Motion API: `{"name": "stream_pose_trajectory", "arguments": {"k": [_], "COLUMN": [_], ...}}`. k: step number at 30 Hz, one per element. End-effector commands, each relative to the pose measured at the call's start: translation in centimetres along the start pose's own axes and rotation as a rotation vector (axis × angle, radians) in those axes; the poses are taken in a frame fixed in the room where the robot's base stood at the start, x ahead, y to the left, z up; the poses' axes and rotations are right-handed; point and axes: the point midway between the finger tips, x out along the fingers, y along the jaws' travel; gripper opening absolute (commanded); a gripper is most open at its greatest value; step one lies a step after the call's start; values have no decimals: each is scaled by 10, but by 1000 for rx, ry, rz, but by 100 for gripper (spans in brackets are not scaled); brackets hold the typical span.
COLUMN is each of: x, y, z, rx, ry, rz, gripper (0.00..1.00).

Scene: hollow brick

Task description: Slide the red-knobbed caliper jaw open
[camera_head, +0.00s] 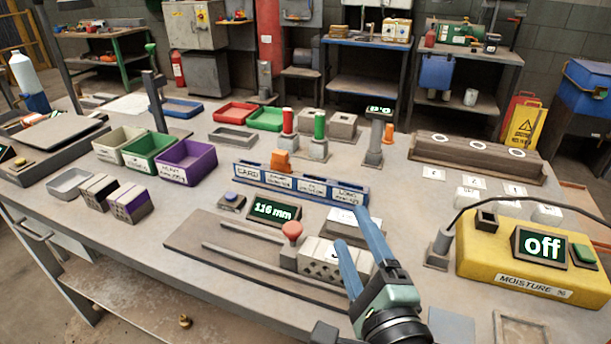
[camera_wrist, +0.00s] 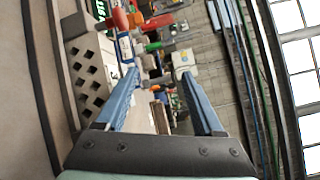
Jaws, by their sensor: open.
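The caliper lies on the front of the workbench in the head view. Its red knob (camera_head: 291,230) stands on a grey jaw block, close against the left side of the pale hollow brick (camera_head: 322,262). The caliper base (camera_head: 205,238) has long rails running left to right. A display (camera_head: 272,211) behind it reads 116 mm. My gripper (camera_head: 349,226) is open and empty, to the right of the knob, above and partly in front of the brick. In the wrist view my gripper (camera_wrist: 158,76) has its blue fingers apart, and the brick (camera_wrist: 90,75) with its holes is at left.
A blue labelled rack (camera_head: 300,186) stands behind the display. The yellow moisture unit (camera_head: 530,260), with a cable and an "off" screen, stands at right. Coloured bins (camera_head: 187,162) and dark-holed blocks sit at left. The rails left of the knob are clear.

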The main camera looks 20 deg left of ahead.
Motion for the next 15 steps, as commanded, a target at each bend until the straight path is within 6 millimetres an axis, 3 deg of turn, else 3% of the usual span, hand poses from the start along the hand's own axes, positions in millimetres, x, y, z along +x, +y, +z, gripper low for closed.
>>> {"name": "stream_pose_trajectory", "arguments": {"k": [1, 6, 10, 15], "x": [-6, -30, -47, -54], "y": [0, 26, 36, 43], "z": [7, 21, 29, 33], "rx": [185, 745, 1039, 1203], "ry": [-22, -82, -104, -119], "rz": [47, 142, 181, 198], "gripper": [69, 69, 69, 69]}}
